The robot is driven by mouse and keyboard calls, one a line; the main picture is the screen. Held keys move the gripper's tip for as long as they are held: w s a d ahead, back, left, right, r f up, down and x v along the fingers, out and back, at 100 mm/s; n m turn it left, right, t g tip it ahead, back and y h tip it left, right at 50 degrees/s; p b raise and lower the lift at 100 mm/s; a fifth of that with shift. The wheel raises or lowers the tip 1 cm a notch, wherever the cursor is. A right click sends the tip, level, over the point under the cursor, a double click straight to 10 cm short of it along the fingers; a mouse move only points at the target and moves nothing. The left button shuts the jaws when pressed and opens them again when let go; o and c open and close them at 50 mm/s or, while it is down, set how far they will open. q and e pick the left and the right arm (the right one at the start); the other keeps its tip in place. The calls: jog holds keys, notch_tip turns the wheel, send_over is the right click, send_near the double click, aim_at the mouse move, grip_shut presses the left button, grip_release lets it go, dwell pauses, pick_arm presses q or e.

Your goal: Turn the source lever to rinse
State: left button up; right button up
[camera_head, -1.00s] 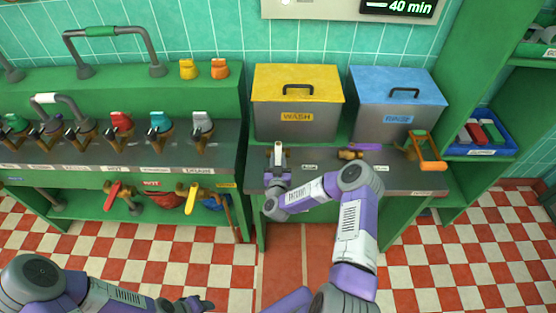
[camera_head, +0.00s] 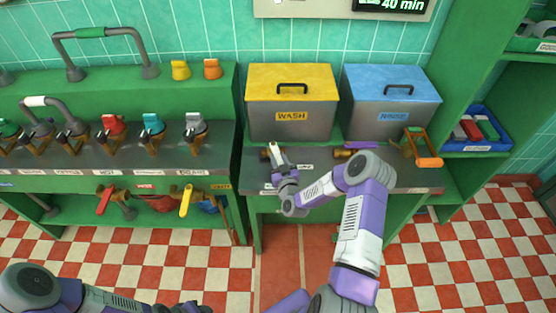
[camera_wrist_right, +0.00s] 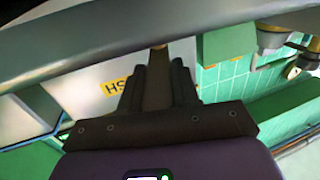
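The source lever, a pale handle (camera_head: 275,151) on a brass valve, stands on the grey counter in front of the WASH tank. In the head view it leans up and to the left. My right gripper (camera_head: 281,169) is at this lever. In the right wrist view, the lever (camera_wrist_right: 158,82) lies between the two dark fingers, which look closed against its sides. The RINSE tank (camera_head: 388,118) is grey with a blue lid, right of the WASH tank (camera_head: 291,117) with its yellow lid. My left gripper (camera_head: 188,308) is cut by the bottom edge; its fingers are unclear.
A second brass valve with a purple lever (camera_head: 362,145) is on the counter right of my gripper. An orange-handled frame (camera_head: 424,148) is farther right, before a blue bin (camera_head: 478,130). Several taps line the left counter, with a red lever (camera_head: 104,201) and a yellow lever (camera_head: 187,200) below.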

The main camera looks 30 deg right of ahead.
jog(key=o, duration=0.4)
jog(key=shift+w+r, duration=0.1)
jog(key=shift+r, duration=0.1)
jog(key=shift+f, duration=0.1)
jog(key=p+v, duration=0.1)
jog(key=v, duration=0.6)
jog(key=shift+s+a, duration=0.1)
jog(key=shift+s, duration=0.25)
